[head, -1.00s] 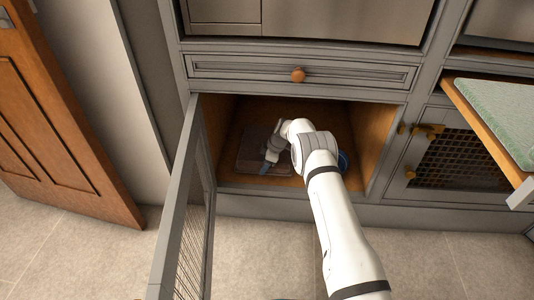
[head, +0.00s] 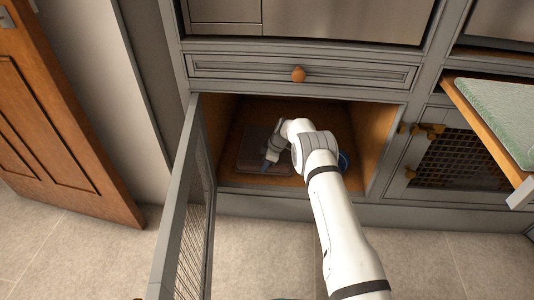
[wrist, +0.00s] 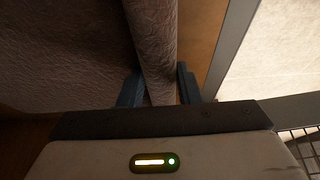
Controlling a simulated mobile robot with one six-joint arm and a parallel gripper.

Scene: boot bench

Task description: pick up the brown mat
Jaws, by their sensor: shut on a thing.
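The brown mat (head: 252,148) lies on the floor of the open lower cupboard, on its left side. In the wrist view the mat (wrist: 60,55) fills the left, and a raised fold of it stands between the two blue fingers. My gripper (head: 267,163) is over the mat's right part in the head view. In the wrist view my gripper (wrist: 159,88) is shut on that fold. My arm hides part of the cupboard's inside.
The open mesh door (head: 180,205) stands close on the left. A blue round thing (head: 343,161) is in the cupboard, partly behind my arm. A drawer with a knob (head: 298,75) is above the opening. A shelf with a green pad (head: 500,110) juts out at right.

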